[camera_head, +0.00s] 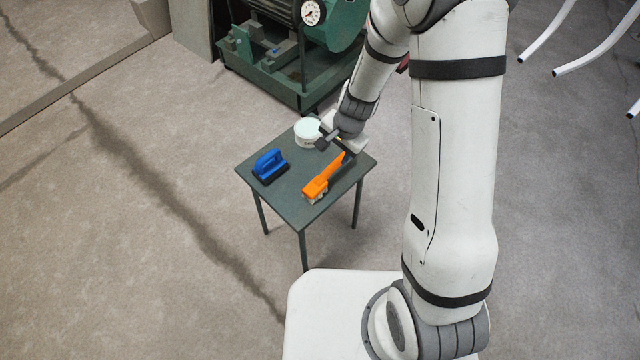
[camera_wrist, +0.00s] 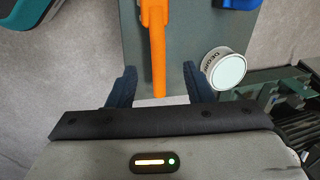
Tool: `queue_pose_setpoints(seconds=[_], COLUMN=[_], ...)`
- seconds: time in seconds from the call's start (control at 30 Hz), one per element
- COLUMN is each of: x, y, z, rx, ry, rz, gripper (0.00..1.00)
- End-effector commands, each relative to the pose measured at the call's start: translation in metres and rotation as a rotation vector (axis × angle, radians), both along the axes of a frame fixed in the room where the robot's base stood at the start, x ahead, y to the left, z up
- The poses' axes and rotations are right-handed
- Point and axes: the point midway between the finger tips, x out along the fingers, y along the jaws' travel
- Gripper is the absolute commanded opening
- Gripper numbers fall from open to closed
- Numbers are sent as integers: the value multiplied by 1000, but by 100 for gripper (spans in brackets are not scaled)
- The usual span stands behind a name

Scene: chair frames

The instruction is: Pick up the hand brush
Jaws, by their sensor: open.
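The hand brush (camera_head: 316,188) is orange with pale bristles and lies on a small dark green table (camera_head: 278,197). Its handle points toward my gripper (camera_head: 339,147) at the table's right back part. In the wrist view, the orange brush handle (camera_wrist: 154,40) runs between the two dark fingers of my gripper (camera_wrist: 157,70). The fingers are open, with a gap on each side of the handle. I cannot tell the exact height of the fingers over the handle.
A blue-handled block (camera_head: 270,165) sits on the table's left side. A round white tin (camera_head: 307,132) stands at the back, close to my gripper; in the wrist view the tin (camera_wrist: 226,70) is beside the right finger. A green machine (camera_head: 300,60) stands behind the table.

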Motion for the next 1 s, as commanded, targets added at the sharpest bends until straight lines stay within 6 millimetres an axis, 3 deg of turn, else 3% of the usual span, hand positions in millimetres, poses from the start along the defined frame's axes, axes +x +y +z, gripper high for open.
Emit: queue_pose_setpoints(seconds=[0.03,0.1,0.7,1.0], x=[1,2,10,11], y=[3,5,17,19], z=[-19,-31,-109,-116], rx=[-3,-6,-10,-10], ry=[9,15,20,18], rz=[-18,-40,-58,-58], gripper=[46,46,46,46])
